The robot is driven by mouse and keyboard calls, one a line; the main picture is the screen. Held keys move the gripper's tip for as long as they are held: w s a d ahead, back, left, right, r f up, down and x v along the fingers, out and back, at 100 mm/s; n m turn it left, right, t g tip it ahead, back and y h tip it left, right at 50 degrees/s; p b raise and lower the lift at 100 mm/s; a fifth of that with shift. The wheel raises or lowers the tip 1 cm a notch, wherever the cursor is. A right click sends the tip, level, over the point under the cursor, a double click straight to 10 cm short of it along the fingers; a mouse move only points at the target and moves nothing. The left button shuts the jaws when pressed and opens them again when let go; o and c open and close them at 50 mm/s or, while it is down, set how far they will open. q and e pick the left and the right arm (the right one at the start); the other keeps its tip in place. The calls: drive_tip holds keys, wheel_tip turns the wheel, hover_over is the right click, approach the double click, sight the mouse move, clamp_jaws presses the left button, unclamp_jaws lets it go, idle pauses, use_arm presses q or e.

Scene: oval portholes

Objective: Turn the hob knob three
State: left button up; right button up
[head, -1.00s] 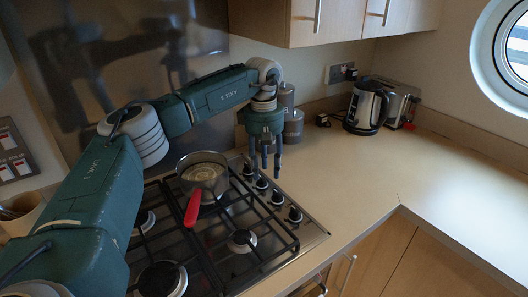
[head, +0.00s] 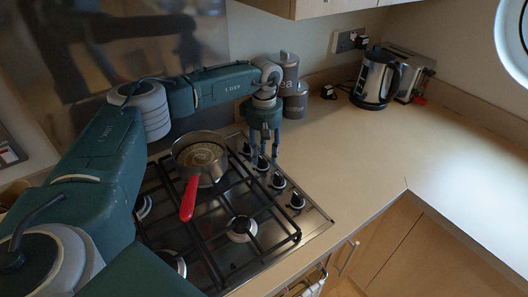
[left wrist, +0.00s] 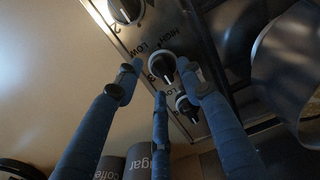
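The hob knob three (left wrist: 162,66) is a black knob with a pale ring. In the left wrist view it lies between the three blue fingertips of my left gripper (left wrist: 160,77). The fingers are spread, with gaps to the knob; I cannot tell if any fingertip touches it. In the head view my left gripper (head: 264,162) points down over the far part of the knob row, and its fingers partly hide the knob there. Knob two (left wrist: 125,10) is at the top of the wrist view, and another knob (left wrist: 187,105) sits below right. My right gripper is not in view.
A saucepan (head: 200,150) with a red handle stands on the gas hob (head: 217,262), just left of the gripper. Grey canisters (head: 290,72) stand close behind it. A kettle (head: 375,80) and toaster (head: 408,72) are at the back right. The right worktop (head: 380,140) is clear.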

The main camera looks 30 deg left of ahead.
use_arm(q)
drive_tip(key=shift+f, duration=0.35)
drive_tip(key=shift+c, duration=0.5)
drive_tip(key=c, duration=0.5)
clamp_jaws()
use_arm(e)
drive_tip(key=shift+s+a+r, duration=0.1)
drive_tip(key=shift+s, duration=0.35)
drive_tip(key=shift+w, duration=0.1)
